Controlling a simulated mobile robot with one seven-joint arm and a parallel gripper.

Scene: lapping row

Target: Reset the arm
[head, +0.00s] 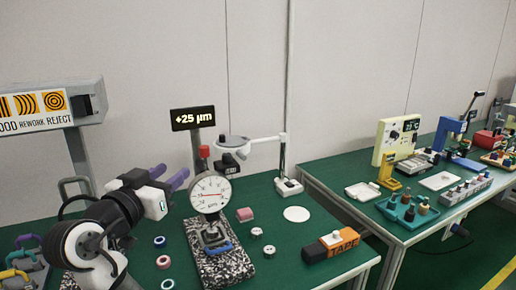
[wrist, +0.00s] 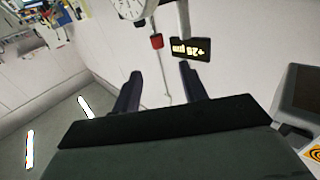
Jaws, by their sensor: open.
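My arm rises at the left of the head view, bent over the green bench. My gripper (head: 175,178) has purple-grey fingers pointing up and to the right, left of the dial gauge (head: 210,192). In the wrist view my gripper (wrist: 160,85) shows two dark fingers spread apart with nothing between them. The jaws are open and empty. Beyond the fingers, the wrist view shows the small display (wrist: 190,49) and part of the dial gauge (wrist: 128,6), turned over. The gripper is above the bench and appears apart from the gauge.
The gauge stands on a speckled granite block (head: 235,264). A sign box (head: 90,100) stands at left. A second bench (head: 345,195) with tools stands right.

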